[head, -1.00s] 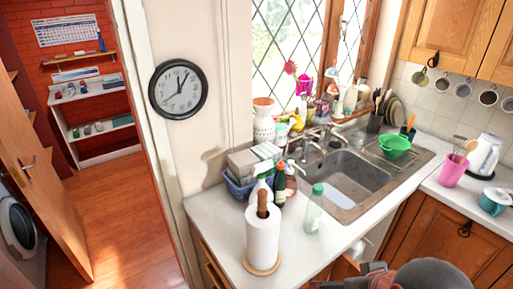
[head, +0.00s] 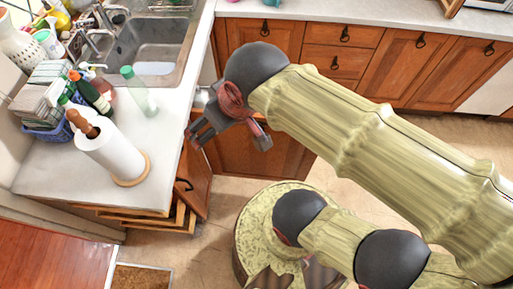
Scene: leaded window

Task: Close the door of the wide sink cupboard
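The sink cupboard door (head: 285,157) appears to be the orange-brown wooden panel standing out from the sink counter's front, open. The gripper and arm hide its upper part. A pale bit of what looks like the cupboard's inside (head: 204,96) shows beyond it, under the counter edge. My gripper (head: 229,144) is in front of the door's upper part in this view, its two fingers spread apart and nothing between them. I cannot tell whether it touches the door.
The white counter (head: 150,190) holds a paper towel roll (head: 108,147), bottles and the sink (head: 150,45). Below its near end, a handled wooden front (head: 197,172) and drawer edges (head: 182,216) show. More cabinets (head: 345,37) line the back.

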